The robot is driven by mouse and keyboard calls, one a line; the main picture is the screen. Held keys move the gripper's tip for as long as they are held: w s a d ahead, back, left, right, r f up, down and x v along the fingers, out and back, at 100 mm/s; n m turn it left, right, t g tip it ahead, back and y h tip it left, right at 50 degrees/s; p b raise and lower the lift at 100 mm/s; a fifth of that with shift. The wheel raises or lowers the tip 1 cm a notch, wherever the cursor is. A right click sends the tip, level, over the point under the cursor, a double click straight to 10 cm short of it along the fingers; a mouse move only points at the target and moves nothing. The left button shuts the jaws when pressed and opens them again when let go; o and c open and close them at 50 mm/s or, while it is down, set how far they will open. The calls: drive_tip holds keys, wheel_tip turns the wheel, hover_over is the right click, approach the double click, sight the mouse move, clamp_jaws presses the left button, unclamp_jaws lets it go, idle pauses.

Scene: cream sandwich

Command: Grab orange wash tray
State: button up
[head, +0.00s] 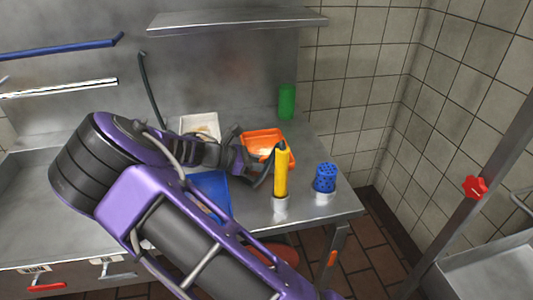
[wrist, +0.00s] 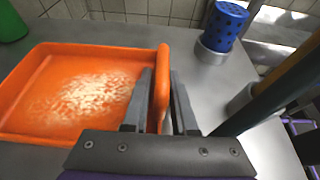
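The orange wash tray (wrist: 22,102) lies on the steel counter in the wrist view, with a pale, grainy patch on its floor. It also shows in the head view (head: 263,134), partly behind my arm and a yellow bottle. My gripper (wrist: 163,78) is at the tray's right wall, with one finger inside and one outside.
The yellow bottle (head: 281,172) stands in a holder near the tray, in front of my gripper. A blue perforated shaker (head: 325,177) is to its right. A green cylinder (head: 287,102), a white tray (head: 200,120) and a blue tray (head: 212,188) are nearby. A shelf (head: 235,20) hangs above.

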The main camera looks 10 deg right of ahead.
clamp_jaws()
